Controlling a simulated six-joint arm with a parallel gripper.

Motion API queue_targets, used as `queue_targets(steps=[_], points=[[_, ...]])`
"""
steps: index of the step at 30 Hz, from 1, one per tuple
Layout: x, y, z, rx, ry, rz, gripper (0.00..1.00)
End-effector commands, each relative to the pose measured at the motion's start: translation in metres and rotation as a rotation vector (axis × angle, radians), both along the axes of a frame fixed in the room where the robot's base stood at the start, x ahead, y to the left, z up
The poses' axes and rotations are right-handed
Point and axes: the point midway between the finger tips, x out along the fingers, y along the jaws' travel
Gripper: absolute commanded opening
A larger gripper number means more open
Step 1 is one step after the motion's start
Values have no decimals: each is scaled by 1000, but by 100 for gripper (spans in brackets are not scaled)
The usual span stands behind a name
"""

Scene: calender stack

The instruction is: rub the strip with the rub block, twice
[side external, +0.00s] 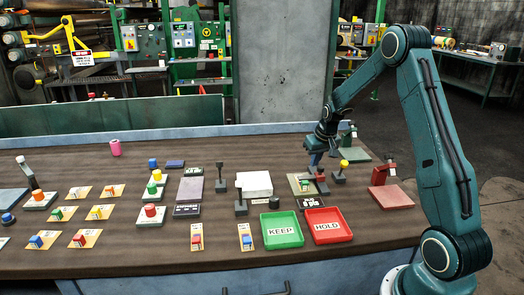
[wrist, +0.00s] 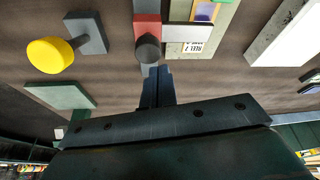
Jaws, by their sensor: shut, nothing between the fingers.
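My gripper (side external: 315,164) is shut and empty, low over the right part of the table. It also shows in the wrist view (wrist: 157,74). A red block with a dark round knob (wrist: 147,47) lies just beyond the fingertips; it shows in the side view (side external: 321,185) too. A grey block with a yellow knob (wrist: 50,55) stands beside it, also in the side view (side external: 341,172). No label shows which is the rub block. Whether fingers and knob touch cannot be told.
A green KEEP tray (side external: 281,243) and a red HOLD tray (side external: 328,240) stand at the front. A red-brown stand (side external: 391,198) is at the right. A white block (side external: 254,184) and several small coloured pieces on cards fill the left and middle.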

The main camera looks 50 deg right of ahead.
Motion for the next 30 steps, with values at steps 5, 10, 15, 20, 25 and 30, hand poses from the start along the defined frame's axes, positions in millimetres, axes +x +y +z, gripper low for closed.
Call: queue_targets(steps=[5, 10, 15, 20, 25, 30], points=[[14, -8, 1, -5, -6, 1, 0], [22, -13, 9, -10, -12, -1, 0], [16, -10, 28, -10, -12, -1, 0], [10, -7, 49, -11, -14, -1, 0], [3, -2, 73, -11, -13, -1, 0], [-3, 1, 90, -10, -14, -1, 0]])
